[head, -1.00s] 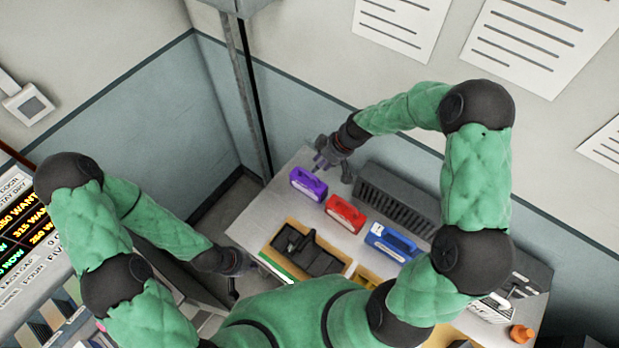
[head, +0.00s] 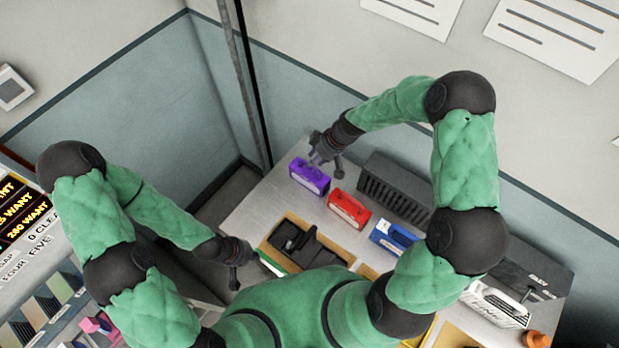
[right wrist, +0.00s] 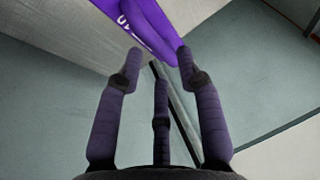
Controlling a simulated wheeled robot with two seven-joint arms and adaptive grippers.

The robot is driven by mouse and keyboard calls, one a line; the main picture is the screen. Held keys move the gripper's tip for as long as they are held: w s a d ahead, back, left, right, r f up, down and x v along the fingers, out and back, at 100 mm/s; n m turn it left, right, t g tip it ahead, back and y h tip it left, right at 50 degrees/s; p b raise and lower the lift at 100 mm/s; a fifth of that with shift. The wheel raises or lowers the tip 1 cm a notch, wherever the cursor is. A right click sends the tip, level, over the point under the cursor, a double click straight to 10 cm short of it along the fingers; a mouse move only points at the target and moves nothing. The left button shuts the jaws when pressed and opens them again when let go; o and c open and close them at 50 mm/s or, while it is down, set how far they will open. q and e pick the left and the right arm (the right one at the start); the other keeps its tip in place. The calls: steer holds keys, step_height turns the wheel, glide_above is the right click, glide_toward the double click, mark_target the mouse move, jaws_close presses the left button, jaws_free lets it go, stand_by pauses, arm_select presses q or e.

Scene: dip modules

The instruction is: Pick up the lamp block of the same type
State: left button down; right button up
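A purple lamp block (head: 309,178), a red block (head: 348,209) and a blue block (head: 393,238) stand in a row on the grey table. My right gripper (head: 327,160) is behind the purple block, close to its top. In the right wrist view the purple block (right wrist: 150,28) shows at the top, just beyond the fingertips. The fingers (right wrist: 158,62) are spread, with nothing between them that I can make out. My left gripper (head: 238,264) hangs at the table's left edge, apart from the blocks; its fingers look spread and empty.
A dark slotted rack (head: 393,190) stands behind the blocks. A tan tray (head: 272,245) with a black device (head: 300,243) lies in front. A white-and-black box (head: 497,303) and an orange item (head: 537,340) are at the right. A pole (head: 243,85) rises behind the table corner.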

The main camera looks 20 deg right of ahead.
mark_target(310, 174)
steer(key=b+x, duration=0.1)
steer(key=x, duration=0.4)
steer(key=shift+w+f, duration=0.1)
steer(key=shift+w, duration=0.05)
jaws_close()
